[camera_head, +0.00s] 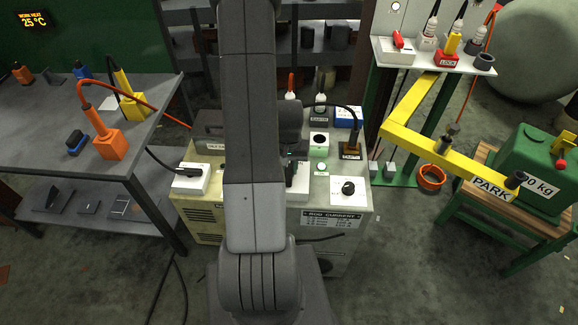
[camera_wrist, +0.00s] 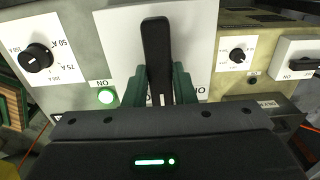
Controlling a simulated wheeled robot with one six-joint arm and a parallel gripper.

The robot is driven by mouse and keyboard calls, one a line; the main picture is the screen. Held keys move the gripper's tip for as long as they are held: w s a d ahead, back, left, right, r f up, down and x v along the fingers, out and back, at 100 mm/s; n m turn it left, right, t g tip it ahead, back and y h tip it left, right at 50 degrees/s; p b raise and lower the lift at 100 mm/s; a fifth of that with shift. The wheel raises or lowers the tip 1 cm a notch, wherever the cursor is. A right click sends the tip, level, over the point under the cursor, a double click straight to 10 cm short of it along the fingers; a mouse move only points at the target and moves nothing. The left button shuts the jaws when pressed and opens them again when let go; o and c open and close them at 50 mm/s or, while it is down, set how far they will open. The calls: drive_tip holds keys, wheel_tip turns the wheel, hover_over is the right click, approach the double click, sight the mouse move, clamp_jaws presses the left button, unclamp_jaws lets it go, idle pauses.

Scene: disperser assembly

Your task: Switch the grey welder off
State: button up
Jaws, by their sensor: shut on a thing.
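The grey welder (camera_head: 350,215) stands in the middle of the head view, partly hidden behind my arm. Its front has a current knob (camera_head: 348,187) and a lit green lamp (camera_head: 321,167). In the wrist view, its panel appears upside down, with the knob (camera_wrist: 37,58) at left and the green lamp (camera_wrist: 106,96) glowing beside an ON label. A black switch lever (camera_wrist: 156,45) stands out from a white plate (camera_wrist: 200,30). My gripper (camera_wrist: 160,88) is shut on this lever, with one green finger on each side. In the head view, my arm hides most of the switch.
A beige welder (camera_head: 203,215) stands against the left side, with its own switch (camera_head: 190,179). A workbench (camera_head: 150,95) with coloured tools is at left. A yellow bar (camera_head: 430,150) and a green weight (camera_head: 530,165) are at right. Cables lie on the floor at left.

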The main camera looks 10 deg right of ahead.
sight(289, 169)
drive_tip(key=shift+n+b, duration=0.3)
drive_tip(key=n+b, duration=0.2)
drive_tip(key=shift+f+n, duration=0.15)
drive_tip(key=shift+n, duration=0.15)
drive_tip(key=n+b, duration=0.3)
drive_tip(key=n, duration=0.2)
drive_tip(key=shift+b, duration=0.35)
drive_tip(key=n+b, duration=0.2)
drive_tip(key=n, duration=0.2)
drive_tip(key=shift+n, duration=0.4)
drive_tip(key=n+b, duration=0.1)
drive_tip(key=n, duration=0.3)
drive_tip(key=shift+n, duration=0.4)
drive_tip(key=shift+r, duration=0.2)
drive_tip(key=o, duration=1)
wheel_tip(289, 169, up, 14)
drive_tip(key=shift+f, duration=0.1)
